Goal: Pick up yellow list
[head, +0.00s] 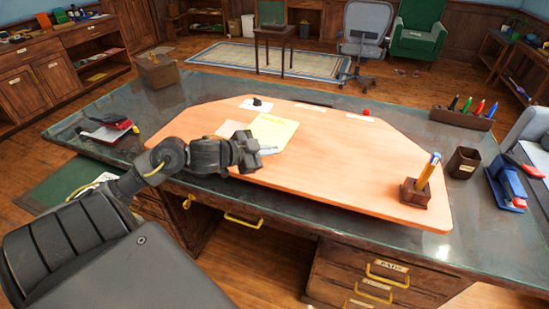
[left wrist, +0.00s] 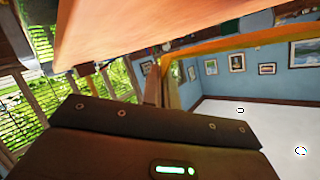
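The yellow list (head: 277,128) is a pale yellow sheet on the light wood board (head: 340,165) that covers the middle of the desk. My left gripper (head: 267,150) is at the sheet's near-left edge, low over the board, and covers part of that edge. I cannot tell whether its fingers touch the sheet or are closed on it. The left wrist view shows the dark gripper body (left wrist: 150,140), the board's underside or edge (left wrist: 130,25) and a yellow-orange strip (left wrist: 240,42) that I cannot identify surely. My right gripper is not in view.
A pencil holder (head: 415,193) stands on the board's right side. A pen box (head: 461,119), a brown cup (head: 463,163) and a blue stapler-like item (head: 507,185) are at the desk's right. A red-and-black item (head: 108,127) lies at the left. The board's middle is clear.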

